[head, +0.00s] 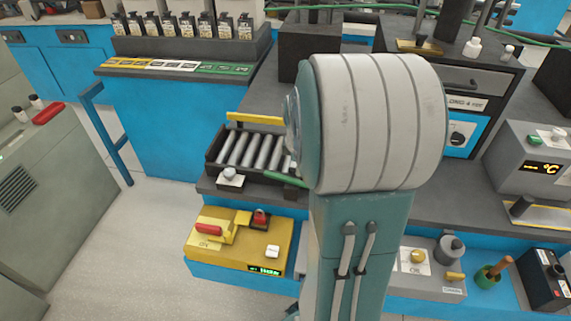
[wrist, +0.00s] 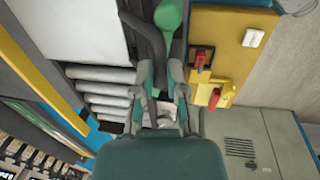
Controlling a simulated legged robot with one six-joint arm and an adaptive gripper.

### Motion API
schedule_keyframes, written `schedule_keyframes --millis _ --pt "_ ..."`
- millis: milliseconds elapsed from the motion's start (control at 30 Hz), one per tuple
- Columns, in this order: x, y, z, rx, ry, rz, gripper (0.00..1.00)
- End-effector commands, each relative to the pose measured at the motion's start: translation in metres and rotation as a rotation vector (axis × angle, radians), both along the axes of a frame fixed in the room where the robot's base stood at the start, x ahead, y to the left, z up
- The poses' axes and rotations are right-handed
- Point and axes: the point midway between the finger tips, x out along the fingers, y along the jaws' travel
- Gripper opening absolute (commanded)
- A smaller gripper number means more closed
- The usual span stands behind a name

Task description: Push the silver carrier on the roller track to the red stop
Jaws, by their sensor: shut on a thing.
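The roller track (head: 255,150) has silver rollers in a dark frame; they also show in the wrist view (wrist: 105,88). A pale silver-grey flat body (wrist: 85,30), apparently the carrier, covers the rollers at the upper left there. In the head view my arm hides it. A green handle (wrist: 170,14) lies along the track's side. My gripper (wrist: 164,78) is at the track's edge beside the bare rollers. Its fingers stand a little apart, shut on what looks like the narrow end of the handle; the contact is partly hidden. I cannot make out the red stop.
A yellow box (head: 240,245) with a red lever and a red padlock stands in front of the track. A white knob (head: 229,176) sits at the track's near left corner. Open floor (head: 130,240) lies at left.

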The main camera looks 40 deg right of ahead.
Motion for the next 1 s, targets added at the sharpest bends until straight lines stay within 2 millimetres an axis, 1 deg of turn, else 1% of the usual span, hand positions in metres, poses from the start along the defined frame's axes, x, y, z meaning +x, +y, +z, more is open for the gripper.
schedule_keyframes --millis 100,367,400,467,500,833,933,1000 --pt "-0.003 -0.004 0.001 -0.003 0.0 0.0 0.0" --pt "-0.005 -0.004 0.001 -0.003 0.002 -0.001 0.0" --pt "-0.005 -0.004 0.001 -0.003 0.002 -0.001 0.21" --pt "-0.005 -0.004 0.001 -0.003 0.002 -0.001 0.48" --pt "-0.005 -0.004 0.001 -0.003 0.002 -0.001 0.51" --pt "-0.003 -0.003 0.001 -0.002 0.001 0.0 0.51" --pt "-0.004 -0.002 0.007 -0.003 0.0 0.0 0.51" --pt "-0.004 -0.002 0.017 -0.005 -0.002 0.0 0.51"
